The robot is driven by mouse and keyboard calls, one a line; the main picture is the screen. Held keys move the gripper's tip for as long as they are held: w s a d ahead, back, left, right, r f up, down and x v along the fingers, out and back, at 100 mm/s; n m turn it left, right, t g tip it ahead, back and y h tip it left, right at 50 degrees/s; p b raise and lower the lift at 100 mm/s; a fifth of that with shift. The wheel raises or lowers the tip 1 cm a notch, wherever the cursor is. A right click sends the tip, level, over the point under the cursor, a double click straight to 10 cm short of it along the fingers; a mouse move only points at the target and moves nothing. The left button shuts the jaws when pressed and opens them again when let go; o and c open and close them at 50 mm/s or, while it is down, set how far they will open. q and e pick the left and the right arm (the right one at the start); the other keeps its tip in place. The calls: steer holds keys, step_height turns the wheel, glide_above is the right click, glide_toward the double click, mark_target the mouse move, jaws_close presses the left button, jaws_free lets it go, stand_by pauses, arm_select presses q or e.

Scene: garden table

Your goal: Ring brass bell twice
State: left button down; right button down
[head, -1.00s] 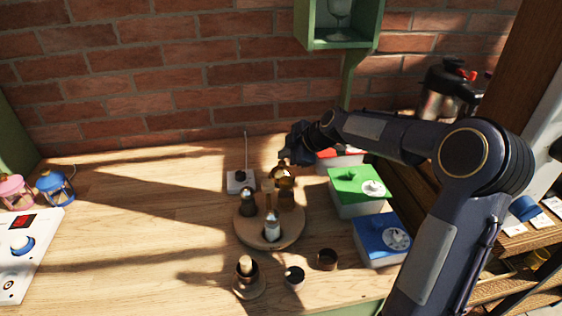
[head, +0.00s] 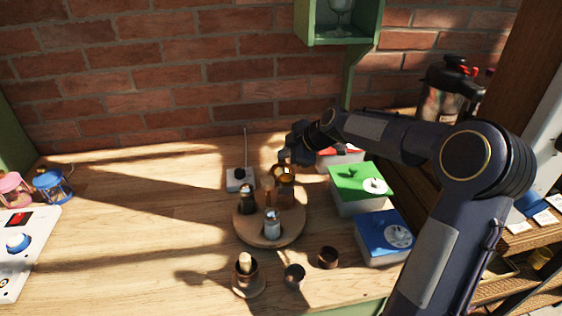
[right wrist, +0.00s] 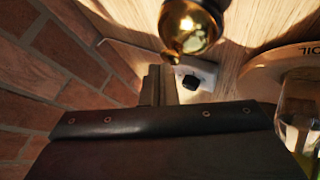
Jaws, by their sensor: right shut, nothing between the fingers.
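The brass bell (right wrist: 190,25) shows at the top of the right wrist view as a shiny gold dome with a small knob on its lower left and a dark part above. My right gripper (right wrist: 160,78) is shut and empty, its fingertips just below the bell in that view. Whether they touch it I cannot tell. In the head view my right gripper (head: 288,160) is at the back of the table, behind the round wooden stand. There the bell is hard to tell from the amber glass beside the gripper. My left gripper is not in view.
The round stand (head: 256,238) holds several bottles and shakers close to my right gripper. A white switch box (head: 240,179) is to its left. Green (head: 358,184) and blue (head: 384,238) boxes stand to the right. The brick wall is close behind. The table's left middle is clear.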

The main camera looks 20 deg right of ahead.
steer(key=shift+f, duration=0.15)
stand_by(0.4)
steer(key=shift+r, duration=0.6)
steer(key=shift+r, duration=0.1)
step_height(320, 180, up, 6)
steer(key=shift+f+p, duration=0.1)
steer(key=shift+p, duration=1.15)
